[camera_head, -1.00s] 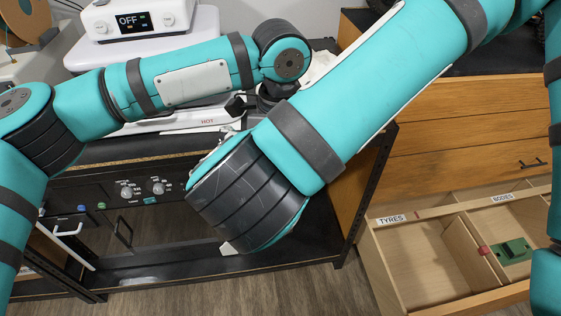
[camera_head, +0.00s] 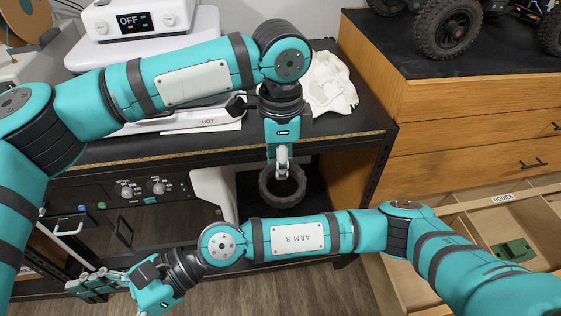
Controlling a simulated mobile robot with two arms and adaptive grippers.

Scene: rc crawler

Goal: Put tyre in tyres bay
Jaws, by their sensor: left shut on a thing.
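My left gripper (camera_head: 282,160) points down in front of the bench edge and is shut on the tyre (camera_head: 269,196), a black ring with a knobbly tread. The tyre hangs upright in the air beneath it, with its open centre facing the camera. My right arm crosses the lower picture, and its gripper (camera_head: 88,284) is at the lower left; whether its fingers are open or shut is unclear. The tyres bay (camera_head: 410,286) is a wooden drawer compartment at lower right, largely hidden by my right arm, with its label covered.
The bodies bay beside it holds a green part (camera_head: 514,251) and has a BODIES label (camera_head: 502,198). A crawler vehicle (camera_head: 447,28) stands on the wooden cabinet (camera_head: 460,100). A white cloth-like object (camera_head: 330,84) lies on the black bench (camera_head: 350,118). A white appliance reads OFF (camera_head: 135,19).

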